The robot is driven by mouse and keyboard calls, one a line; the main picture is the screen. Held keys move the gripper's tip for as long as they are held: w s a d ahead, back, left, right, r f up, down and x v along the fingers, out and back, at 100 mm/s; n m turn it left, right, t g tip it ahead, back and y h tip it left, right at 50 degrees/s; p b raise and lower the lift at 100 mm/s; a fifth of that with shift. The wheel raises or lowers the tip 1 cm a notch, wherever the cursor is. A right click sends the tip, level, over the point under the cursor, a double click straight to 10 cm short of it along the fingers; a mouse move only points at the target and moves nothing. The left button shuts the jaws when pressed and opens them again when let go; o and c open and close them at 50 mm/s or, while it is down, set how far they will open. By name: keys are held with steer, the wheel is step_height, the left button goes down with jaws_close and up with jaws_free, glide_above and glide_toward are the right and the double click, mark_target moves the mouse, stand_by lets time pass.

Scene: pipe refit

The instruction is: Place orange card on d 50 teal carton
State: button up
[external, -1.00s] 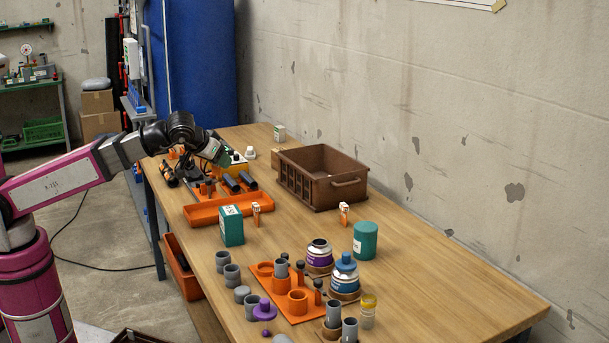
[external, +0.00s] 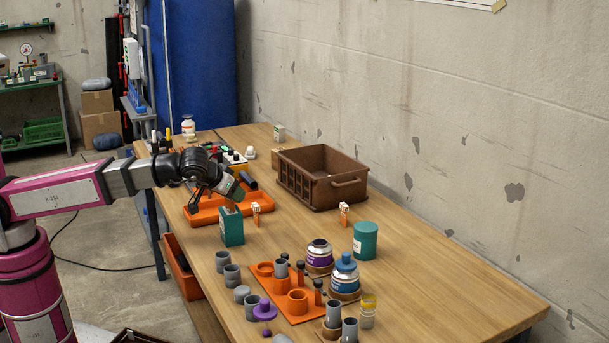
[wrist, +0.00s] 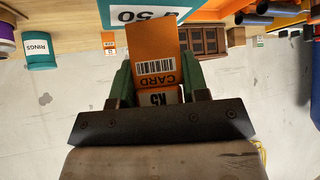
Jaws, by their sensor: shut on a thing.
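An orange card (wrist: 153,50) with a white barcode label marked CARD is between the two green fingertips of my gripper (wrist: 158,88) in the wrist view. My gripper is shut on it. The teal carton (external: 231,231) stands upright on the wooden table in the external view. My gripper (external: 236,199) is just above the carton's top, tilted down. In the wrist view part of the carton (wrist: 112,15) with a 50 on its label shows at the top, beyond the card. I cannot tell whether card and carton touch.
An orange tray (external: 262,209) lies behind the carton. A brown crate (external: 310,190) stands farther back. A teal canister (external: 365,243), a purple-labelled bottle (external: 319,258) and an orange pipe rack (external: 281,292) are nearer the front. Table between carton and canister is mostly clear.

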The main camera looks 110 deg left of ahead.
steer(key=o, duration=0.9)
steer(key=shift+f, duration=0.1)
steer(key=shift+r, duration=0.2)
steer(key=v, duration=1.2)
steer(key=shift+w+d, duration=0.1)
